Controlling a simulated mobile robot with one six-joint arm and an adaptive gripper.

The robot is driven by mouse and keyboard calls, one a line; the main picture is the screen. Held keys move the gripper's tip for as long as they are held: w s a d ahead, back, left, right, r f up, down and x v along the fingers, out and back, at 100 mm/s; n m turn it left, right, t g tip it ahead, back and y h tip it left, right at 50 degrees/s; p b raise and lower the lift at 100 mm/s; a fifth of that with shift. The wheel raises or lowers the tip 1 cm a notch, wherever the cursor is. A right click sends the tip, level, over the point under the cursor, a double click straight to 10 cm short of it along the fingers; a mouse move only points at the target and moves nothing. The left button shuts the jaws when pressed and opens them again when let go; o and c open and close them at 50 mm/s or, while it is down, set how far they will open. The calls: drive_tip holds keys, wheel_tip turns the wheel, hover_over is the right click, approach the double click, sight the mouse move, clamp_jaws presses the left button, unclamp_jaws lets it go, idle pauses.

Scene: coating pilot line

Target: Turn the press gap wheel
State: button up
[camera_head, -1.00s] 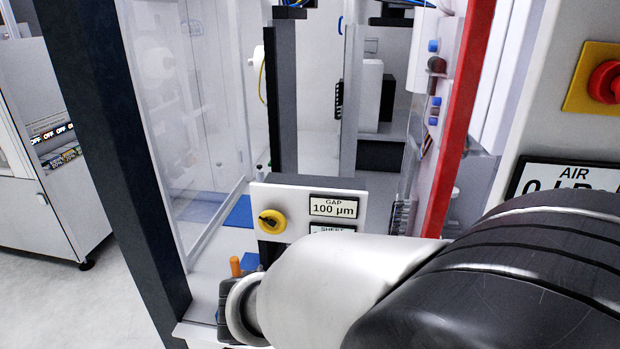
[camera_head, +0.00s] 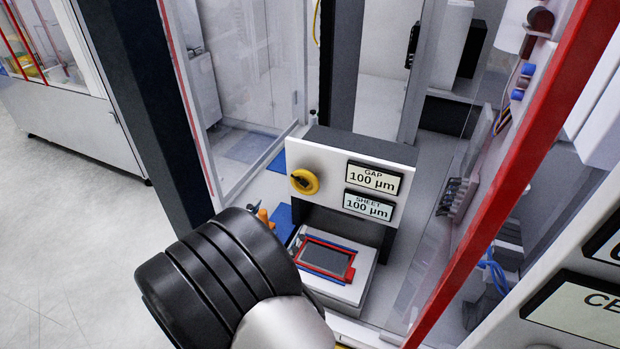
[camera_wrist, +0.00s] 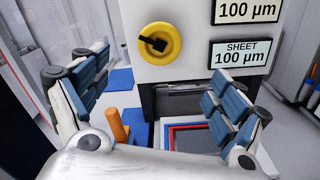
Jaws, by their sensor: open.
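The press gap wheel is a yellow disc (camera_head: 304,182) with a black handle across its middle. It sits on the upright white panel of the press (camera_head: 335,158), left of a GAP display (camera_head: 374,178) reading 100 µm. In the wrist view the wheel (camera_wrist: 160,45) is ahead, above and between my fingers. My gripper (camera_wrist: 157,75) is open and empty, its two blue-grey padded fingers spread apart, not visibly touching the wheel. In the head view my arm covers most of the gripper.
A SHEET display (camera_head: 369,205) also reads 100 µm. Below lies a red-framed tray (camera_head: 326,259). An orange peg (camera_wrist: 118,125) stands left of it, by blue mats. A dark post (camera_head: 140,110) and clear panels bound the left; a red post (camera_head: 515,160) bounds the right.

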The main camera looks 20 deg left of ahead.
sight(304, 182)
drive_tip(key=w, duration=0.5)
drive_tip(key=w+d+b, duration=0.1)
drive_tip(key=w, duration=0.9)
drive_tip(key=shift+w+d+b, duration=0.1)
drive_tip(key=shift+d+b, duration=0.05)
drive_tip(key=shift+b, duration=0.2)
drive_tip(key=shift+c, duration=0.3)
drive_tip(key=c, duration=1)
